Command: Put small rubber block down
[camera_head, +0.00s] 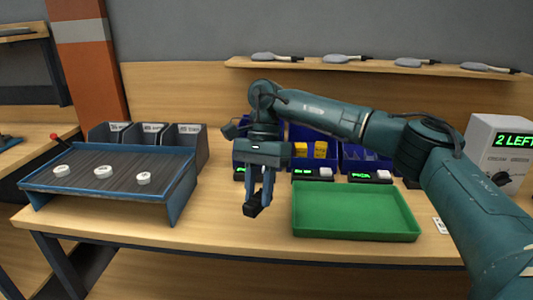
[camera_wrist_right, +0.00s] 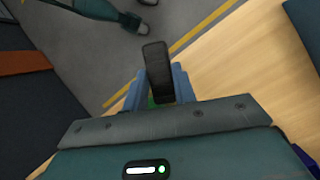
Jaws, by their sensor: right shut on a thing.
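My right gripper (camera_head: 258,205) hangs with its fingers down in the head view, between the slat conveyor and the green tray. It is shut on a small black rubber block (camera_head: 252,210). In the right wrist view the block (camera_wrist_right: 157,72) shows as a dark upright piece between the fingers (camera_wrist_right: 163,85). The block appears to be held above the wooden table (camera_head: 220,224), near its front edge; the exact height is hard to tell. My left gripper is not in view.
The slat conveyor (camera_head: 110,172) carries several white rings. A green tray (camera_head: 355,235) lies right of the gripper. Grey bins (camera_head: 185,145), blue bins with yellow blocks (camera_head: 320,149) and small displays stand behind. A display box (camera_head: 503,150) stands at right. Bare tabletop lies between conveyor and tray.

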